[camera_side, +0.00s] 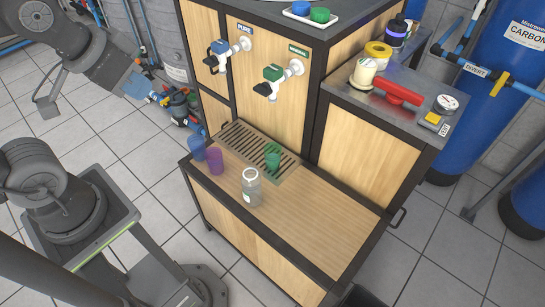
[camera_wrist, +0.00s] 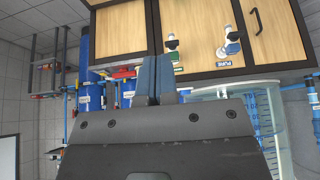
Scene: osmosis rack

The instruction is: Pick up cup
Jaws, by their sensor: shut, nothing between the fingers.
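Three cups stand on the wooden counter in the side view: a blue one (camera_side: 197,147) at the left edge, a purple one (camera_side: 215,161) just right of it, and a green one (camera_side: 272,156) on the slotted drain grate (camera_side: 240,135). The task does not say which cup. My gripper (camera_side: 138,86) is in the upper left of the side view, up and left of the cups and apart from them. In the wrist view its two blue-grey fingers (camera_wrist: 155,80) are together and hold nothing. No cup can be made out clearly in the wrist view.
A clear jar with a white rim (camera_side: 251,187) stands in front of the grate. A blue-handled tap (camera_side: 220,55) and a green-handled tap (camera_side: 275,80) stick out above it. A red-handled item (camera_side: 398,92) lies on the right shelf. The counter's right part is clear.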

